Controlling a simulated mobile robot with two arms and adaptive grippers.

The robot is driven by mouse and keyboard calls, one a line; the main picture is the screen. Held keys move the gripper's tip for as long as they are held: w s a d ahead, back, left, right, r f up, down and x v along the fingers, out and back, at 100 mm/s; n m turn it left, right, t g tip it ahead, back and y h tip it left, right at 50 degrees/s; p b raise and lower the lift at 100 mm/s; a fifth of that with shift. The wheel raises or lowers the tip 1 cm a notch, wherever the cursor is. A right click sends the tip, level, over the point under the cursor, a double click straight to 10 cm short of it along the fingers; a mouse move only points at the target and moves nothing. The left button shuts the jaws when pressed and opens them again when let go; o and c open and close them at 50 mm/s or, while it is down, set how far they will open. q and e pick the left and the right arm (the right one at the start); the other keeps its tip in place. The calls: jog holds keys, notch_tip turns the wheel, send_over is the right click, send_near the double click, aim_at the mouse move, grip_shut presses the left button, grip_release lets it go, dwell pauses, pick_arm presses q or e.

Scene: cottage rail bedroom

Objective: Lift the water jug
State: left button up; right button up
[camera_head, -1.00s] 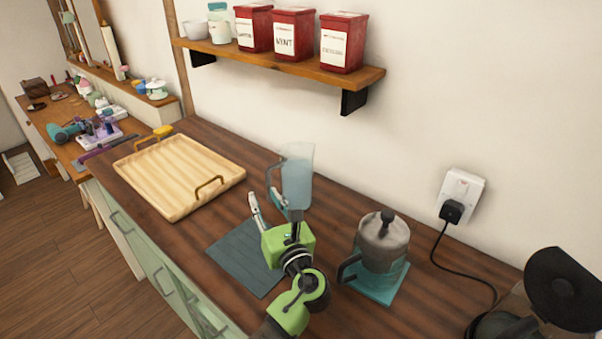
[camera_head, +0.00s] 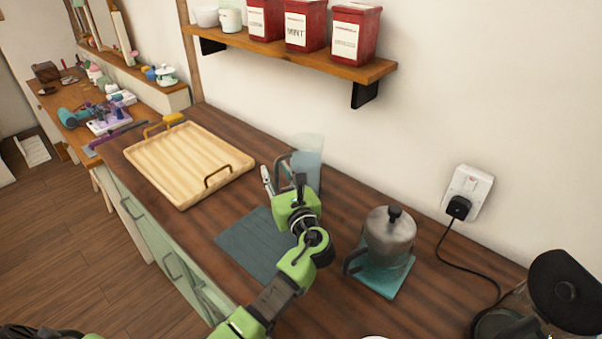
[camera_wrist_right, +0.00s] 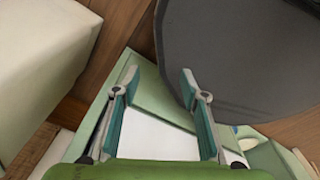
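The water jug (camera_head: 310,158) is a clear, bluish upright pitcher on the wooden counter, behind my left gripper in the head view. Its handle (camera_head: 281,166) is on its left side. My left gripper (camera_head: 283,180) is right at the jug's near side, its fingers apart, one to the left of the handle and one in front of the jug. I cannot tell whether either finger touches it. The gripper hides the jug's lower part. My right gripper (camera_wrist_right: 160,95) is open and empty in the right wrist view, away from the jug.
A wooden tray (camera_head: 185,163) lies left of the jug. A dark slate mat (camera_head: 250,245) lies in front. A metal pot (camera_head: 388,236) stands on a teal mat (camera_head: 385,285) to the right. A shelf (camera_head: 290,52) with red canisters (camera_head: 305,22) hangs above. A socket (camera_head: 468,190) is on the wall.

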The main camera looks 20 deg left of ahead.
pick_arm(q)
grip_shut()
jog(key=shift+r, duration=0.2)
jog(key=shift+r, duration=0.1)
